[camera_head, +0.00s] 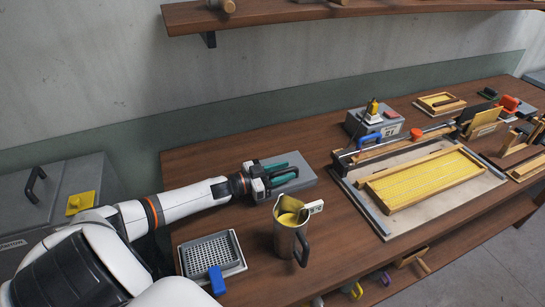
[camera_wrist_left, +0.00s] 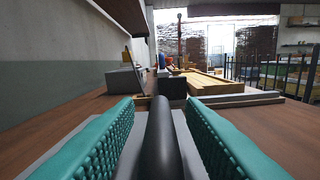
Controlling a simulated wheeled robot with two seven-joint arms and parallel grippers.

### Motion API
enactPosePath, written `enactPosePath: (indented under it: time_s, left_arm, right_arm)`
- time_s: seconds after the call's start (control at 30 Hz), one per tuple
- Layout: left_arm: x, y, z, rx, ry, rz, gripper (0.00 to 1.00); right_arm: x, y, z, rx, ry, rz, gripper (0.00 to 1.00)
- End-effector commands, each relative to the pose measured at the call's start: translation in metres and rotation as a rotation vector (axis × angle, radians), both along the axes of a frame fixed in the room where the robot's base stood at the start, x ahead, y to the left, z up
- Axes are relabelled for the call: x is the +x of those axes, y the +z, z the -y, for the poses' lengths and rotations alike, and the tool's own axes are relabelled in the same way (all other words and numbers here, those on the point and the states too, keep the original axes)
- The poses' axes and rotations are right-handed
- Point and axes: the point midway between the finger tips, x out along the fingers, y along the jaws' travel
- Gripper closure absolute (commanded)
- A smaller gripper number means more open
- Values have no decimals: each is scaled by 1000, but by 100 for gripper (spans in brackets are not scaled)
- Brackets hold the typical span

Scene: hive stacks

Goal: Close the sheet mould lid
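The sheet mould appears to be the flat grey slab (camera_head: 303,182) on the bench near the wall; its lid cannot be told apart from its base. A black handle bar (camera_wrist_left: 161,135) on it shows in the left wrist view, with grey plate beneath. My left gripper (camera_head: 285,174) is low over the slab. Its teal fingers, seen close in the left wrist view (camera_wrist_left: 160,140), stand apart on either side of the bar, with gaps on both sides. Gripper and fingers hide part of the slab. My right gripper is not in view.
A metal jug (camera_head: 288,242) with yellow contents stands in front of the slab. A grey perforated tray (camera_head: 238,266) is nearer my arm. A framed yellow sheet (camera_head: 428,180) lies on a board to the right. A grey box (camera_head: 372,124) stands behind. A shelf (camera_head: 300,14) runs overhead.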

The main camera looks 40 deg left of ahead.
Motion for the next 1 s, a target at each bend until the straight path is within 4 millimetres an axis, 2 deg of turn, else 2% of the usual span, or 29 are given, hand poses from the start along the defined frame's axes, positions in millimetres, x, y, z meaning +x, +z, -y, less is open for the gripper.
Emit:
enactPosePath:
  time_s: [0.17, 0.6, 0.8, 1.0]
  left_arm:
    - [-18, -3, -9, 2, -1, -4, 64]
    - [-85, -2, -45, 2, -1, -4, 64]
    - [-101, 0, -53, 0, -1, -1, 64]
    - [-104, 0, -55, 1, -1, 0, 64]
  right_arm:
    - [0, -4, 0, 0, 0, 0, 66]
    - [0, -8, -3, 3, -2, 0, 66]
    - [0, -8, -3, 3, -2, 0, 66]
    - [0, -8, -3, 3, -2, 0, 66]
